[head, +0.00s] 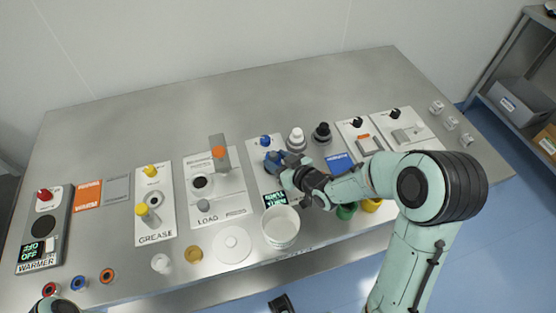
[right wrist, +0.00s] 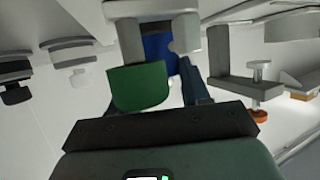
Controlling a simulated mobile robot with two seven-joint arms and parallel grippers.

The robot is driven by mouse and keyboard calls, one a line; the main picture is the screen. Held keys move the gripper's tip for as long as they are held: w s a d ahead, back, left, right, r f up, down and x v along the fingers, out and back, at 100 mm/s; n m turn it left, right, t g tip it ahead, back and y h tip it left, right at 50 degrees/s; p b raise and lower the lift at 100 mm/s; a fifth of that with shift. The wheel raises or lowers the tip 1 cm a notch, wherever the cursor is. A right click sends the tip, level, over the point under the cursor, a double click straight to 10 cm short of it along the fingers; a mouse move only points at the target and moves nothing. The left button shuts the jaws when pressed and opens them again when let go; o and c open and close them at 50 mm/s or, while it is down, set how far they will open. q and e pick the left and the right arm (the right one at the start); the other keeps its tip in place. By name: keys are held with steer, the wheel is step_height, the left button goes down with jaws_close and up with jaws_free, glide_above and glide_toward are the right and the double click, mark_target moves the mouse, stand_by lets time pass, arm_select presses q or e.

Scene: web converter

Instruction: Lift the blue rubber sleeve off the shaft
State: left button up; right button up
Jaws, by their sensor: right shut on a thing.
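A white tub (head: 281,228) and a round white lid (head: 232,245) stand in front of the panel. The table's back is clear.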

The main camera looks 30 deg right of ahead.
arm_select(q)
steer(key=shift+w+r+p, duration=0.25)
steer(key=shift+r+p, duration=0.5)
steer(key=shift+r, duration=0.05)
steer(key=shift+w+r+p, duration=0.2)
steer(key=shift+r+p, duration=0.55)
arm_select(e)
steer(key=shift+r, duration=2.55)
arm_select(q)
steer(key=shift+w+r+p, duration=0.2)
steer(key=shift+r+p, duration=0.2)
steer(key=shift+r, duration=0.05)
steer(key=shift+w+r+p, duration=0.2)
steer(key=shift+r+p, duration=0.2)
steer(key=shift+r, duration=0.05)
arm_select(e)
steer(key=shift+r, duration=1.4)
arm_select(q)
steer(key=shift+w+r+p, duration=0.3)
steer(key=shift+r+p, duration=0.2)
steer(key=shift+r, duration=0.05)
steer(key=shift+w+r+p, duration=0.3)
steer(key=shift+r+p, duration=0.2)
steer(key=shift+r, duration=0.05)
arm_select(e)
step_height(320, 180, up, 4)
steer(key=shift+f, duration=0.1)
arm_select(q)
steer(key=shift+s, duration=0.15)
